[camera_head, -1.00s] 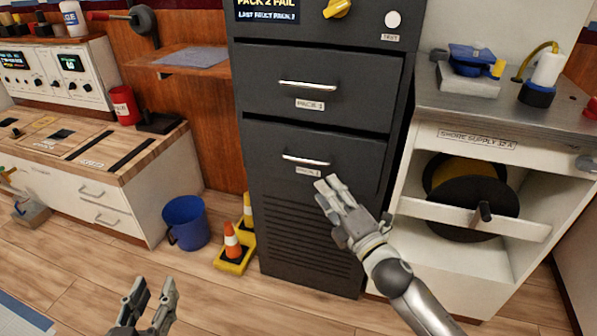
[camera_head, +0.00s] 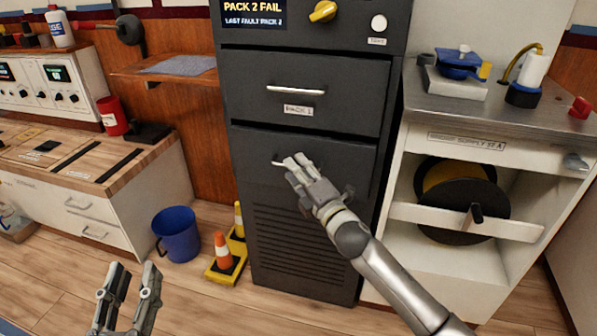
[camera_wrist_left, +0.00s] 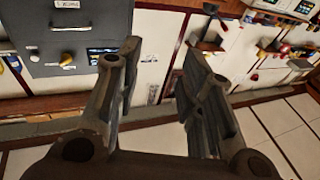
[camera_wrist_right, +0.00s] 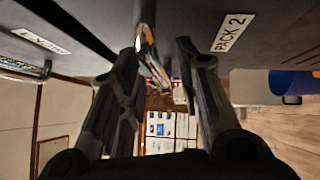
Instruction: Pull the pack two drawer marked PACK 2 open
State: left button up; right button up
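The pack two drawer (camera_head: 345,165) is the lower dark drawer of the grey cabinet, and its front looks flush. Its silver handle (camera_head: 279,163) is mostly hidden behind my right gripper (camera_head: 293,164) in the head view. In the right wrist view the PACK 2 label (camera_wrist_right: 232,32) is readable, and the handle (camera_wrist_right: 149,55) lies between the spread fingers, nearer the left one. Contact cannot be made out. My right gripper is open. My left gripper (camera_head: 133,272) is open and empty, low over the floor at the left.
The PACK 1 drawer (camera_head: 340,97) with its own handle (camera_head: 296,90) is above. A white bench with a cable reel (camera_head: 450,205) is at the right.

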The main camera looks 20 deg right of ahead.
grip_shut()
dwell(0.4)
